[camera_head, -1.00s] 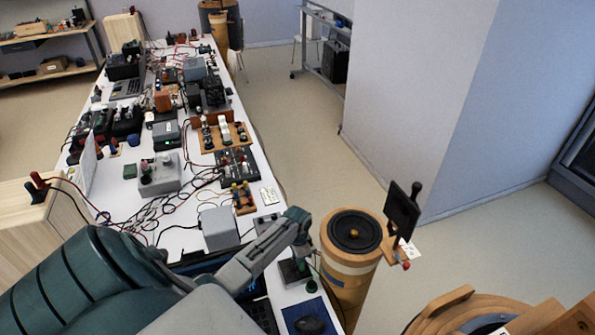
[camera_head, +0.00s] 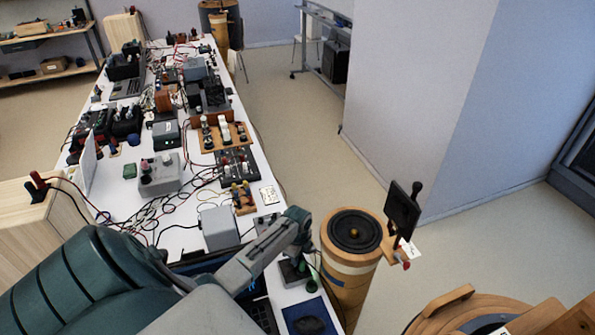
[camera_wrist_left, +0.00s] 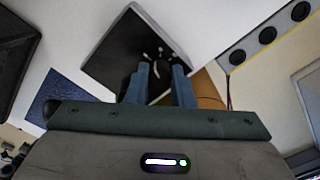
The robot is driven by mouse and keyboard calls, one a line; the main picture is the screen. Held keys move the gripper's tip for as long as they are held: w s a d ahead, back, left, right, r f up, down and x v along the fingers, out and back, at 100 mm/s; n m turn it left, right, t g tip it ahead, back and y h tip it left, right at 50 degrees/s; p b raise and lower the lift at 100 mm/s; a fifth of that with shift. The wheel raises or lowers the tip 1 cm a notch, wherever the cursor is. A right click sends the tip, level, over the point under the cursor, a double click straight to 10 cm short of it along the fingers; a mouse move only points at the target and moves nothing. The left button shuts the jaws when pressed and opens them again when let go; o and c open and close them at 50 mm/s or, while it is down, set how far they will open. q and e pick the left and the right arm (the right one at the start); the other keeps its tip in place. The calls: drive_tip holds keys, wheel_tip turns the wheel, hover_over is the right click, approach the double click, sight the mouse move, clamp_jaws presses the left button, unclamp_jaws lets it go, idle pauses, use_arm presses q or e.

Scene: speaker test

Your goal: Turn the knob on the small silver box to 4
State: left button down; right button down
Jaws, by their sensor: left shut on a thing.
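The small box (camera_head: 291,272) stands near the front right edge of the white table in the head view, partly hidden by my left wrist. In the left wrist view its face (camera_wrist_left: 115,48) is dark, with white scale marks around a dark knob (camera_wrist_left: 158,84). My left gripper (camera_wrist_left: 161,72) is above that face, its two blue fingers on either side of the knob and shut on it. The knob's pointer and the number it shows cannot be read. In the head view the left gripper (camera_head: 300,252) is small, and its fingertips are hard to make out. My right gripper is not in view.
A grey box (camera_head: 219,228) and tangled cables stand left of the small box. A dark mouse lies on a blue pad (camera_head: 296,311) in front of it. A wooden cylinder with a black top (camera_head: 352,232) stands on the floor to the right. Electrical gear crowds the table beyond.

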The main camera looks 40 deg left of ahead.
use_arm(q)
drive_tip(key=m, duration=0.4)
drive_tip(key=shift+w+r+m, duration=0.1)
drive_tip(key=shift+r+m, duration=0.05)
drive_tip(key=shift+m, duration=0.25)
idle(0.4)
drive_tip(key=c, duration=1.3)
unclamp_jaws()
drive_tip(key=shift+c, duration=0.2)
drive_tip(key=shift+o, duration=0.4)
